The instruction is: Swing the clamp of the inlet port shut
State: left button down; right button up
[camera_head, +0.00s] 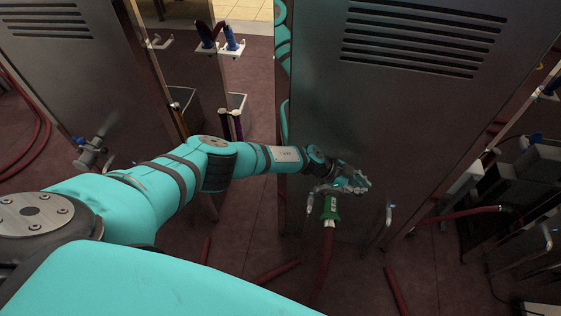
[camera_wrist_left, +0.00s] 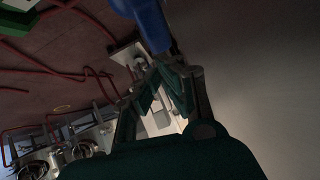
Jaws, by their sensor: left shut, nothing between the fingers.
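The dark metal cabinet (camera_head: 400,130) stands in front of me. A green coupling (camera_head: 331,207) with a red hose (camera_head: 325,260) hanging from it is at the cabinet's lower front. My left gripper (camera_head: 352,185) is shut and empty, just above the green coupling. Grey metal parts of the inlet port and its clamp are mostly hidden by the gripper, so I cannot tell the clamp's position. In the left wrist view, the fingers (camera_wrist_left: 168,88) come together beside the cabinet's grey face (camera_wrist_left: 255,70). A green piece (camera_wrist_left: 14,22) shows at the upper left corner. My right gripper is not in view.
In the left wrist view, a blue part (camera_wrist_left: 152,22) shows above the fingers. A small handle (camera_head: 388,216) juts from the cabinet, right of the coupling. Red hoses lie on the floor.

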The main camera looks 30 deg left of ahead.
pick_arm(q)
jog(key=shift+w+d+f+y, duration=0.15)
jog(key=shift+d+f+y, duration=0.15)
jog(key=shift+f+y, duration=0.25)
jog(key=shift+w+d+f+y, duration=0.1)
jog(key=shift+d+f+y, duration=0.2)
jog(key=shift+f+y, duration=0.25)
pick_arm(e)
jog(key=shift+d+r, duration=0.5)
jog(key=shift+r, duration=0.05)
pick_arm(q)
jog(key=shift+f, duration=0.15)
jog(key=shift+g+p, duration=0.3)
jog(key=shift+p, duration=0.05)
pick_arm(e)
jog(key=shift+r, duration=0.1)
